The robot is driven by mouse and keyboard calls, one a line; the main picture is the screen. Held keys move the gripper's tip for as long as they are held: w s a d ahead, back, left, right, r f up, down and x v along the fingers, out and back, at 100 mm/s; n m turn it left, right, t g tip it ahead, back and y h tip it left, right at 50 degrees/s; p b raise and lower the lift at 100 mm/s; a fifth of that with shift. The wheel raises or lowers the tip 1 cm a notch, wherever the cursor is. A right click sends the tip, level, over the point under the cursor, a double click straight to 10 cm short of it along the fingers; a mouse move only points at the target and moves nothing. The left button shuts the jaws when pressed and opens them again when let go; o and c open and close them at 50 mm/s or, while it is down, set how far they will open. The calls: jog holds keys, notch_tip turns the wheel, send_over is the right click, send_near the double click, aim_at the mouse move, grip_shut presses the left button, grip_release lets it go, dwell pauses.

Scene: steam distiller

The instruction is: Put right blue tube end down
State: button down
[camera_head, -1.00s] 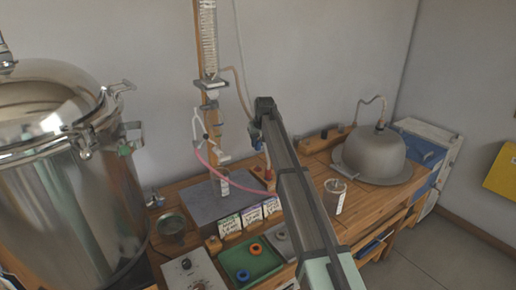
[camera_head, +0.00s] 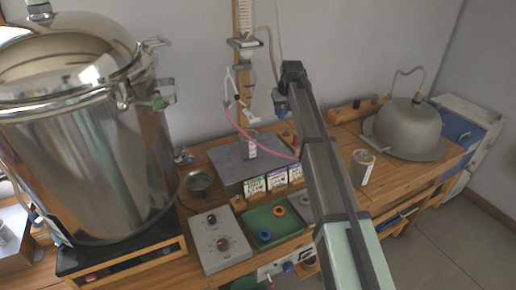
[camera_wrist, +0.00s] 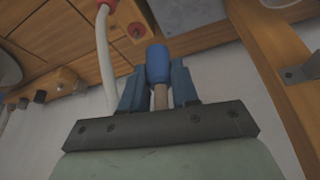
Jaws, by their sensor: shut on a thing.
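In the wrist view, my gripper (camera_wrist: 158,90) has its two dark blue fingers closed on a blue tube end (camera_wrist: 157,64). A thin brownish tube runs from it between the fingers. In the head view, my gripper (camera_head: 290,78) is raised above the bench, in front of the wall and right of the wooden stand. A small blue part shows just below it, but the fingers and grip are mostly hidden by my arm.
A wooden stand (camera_head: 243,18) holds glassware, with a pink tube (camera_head: 262,146) curving right. A large steel pot (camera_head: 90,150) stands left. A grey dome (camera_head: 405,125) and a labelled jar (camera_head: 361,168) are right. A green tray (camera_head: 268,232) and control box (camera_head: 218,240) are in front.

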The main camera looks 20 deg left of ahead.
jog(key=s+d+f, duration=0.2)
jog(key=s+d, duration=0.2)
jog(key=s, duration=0.7)
jog(key=shift+w+f, duration=0.2)
jog(key=shift+f, duration=4.95)
jog(key=shift+f, duration=0.1)
jog(key=c, duration=0.8)
grip_release()
jog(key=shift+c, duration=0.2)
jog(key=v, duration=1.2)
